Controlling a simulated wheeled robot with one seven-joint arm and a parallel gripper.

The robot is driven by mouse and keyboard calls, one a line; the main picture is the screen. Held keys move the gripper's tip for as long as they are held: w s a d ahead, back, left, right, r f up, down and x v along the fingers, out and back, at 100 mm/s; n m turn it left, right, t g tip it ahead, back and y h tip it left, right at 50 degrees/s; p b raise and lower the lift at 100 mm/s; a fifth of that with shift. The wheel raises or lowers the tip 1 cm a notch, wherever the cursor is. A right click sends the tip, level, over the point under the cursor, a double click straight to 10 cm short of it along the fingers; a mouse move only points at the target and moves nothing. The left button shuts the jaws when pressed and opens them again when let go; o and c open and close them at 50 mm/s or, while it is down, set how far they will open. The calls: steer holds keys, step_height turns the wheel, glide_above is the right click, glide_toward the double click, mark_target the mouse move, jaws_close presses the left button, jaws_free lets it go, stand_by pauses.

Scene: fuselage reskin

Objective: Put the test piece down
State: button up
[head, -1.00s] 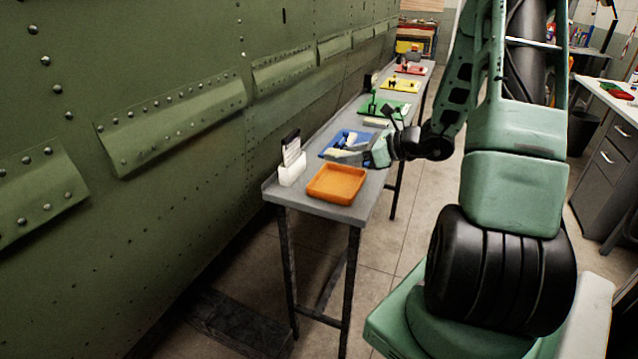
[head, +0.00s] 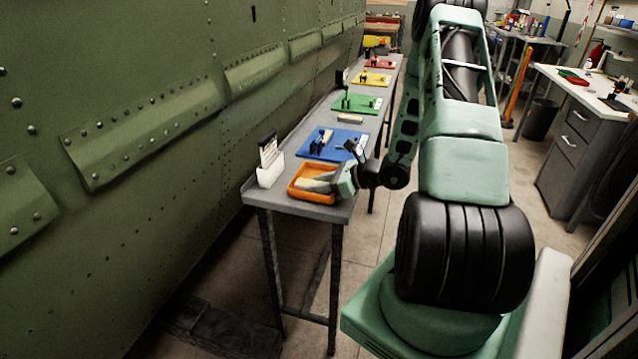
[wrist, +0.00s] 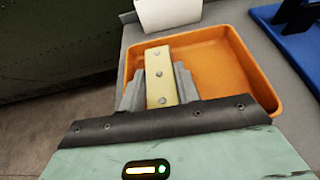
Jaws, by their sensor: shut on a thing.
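The test piece, a pale yellow strip with several rivets (wrist: 159,75), is held in my gripper (wrist: 158,88) in the wrist view. My gripper is shut on it, with the grey fingers on both sides of the strip. In the wrist view the strip and fingers show over the left part of an orange tray (wrist: 235,60). In the head view my gripper (head: 318,182) is at the orange tray (head: 300,192) on the near end of the bench. Whether the strip touches the tray floor I cannot tell.
A grey bench (head: 312,210) runs along the green riveted fuselage (head: 130,200). A white holder with a card (head: 270,170) stands left of the tray. A blue mat with tools (head: 335,143) lies behind it, then green, yellow and red mats. The rest of the tray looks empty.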

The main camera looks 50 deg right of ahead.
steer(key=shift+f, duration=0.2)
steer(key=o, duration=0.7)
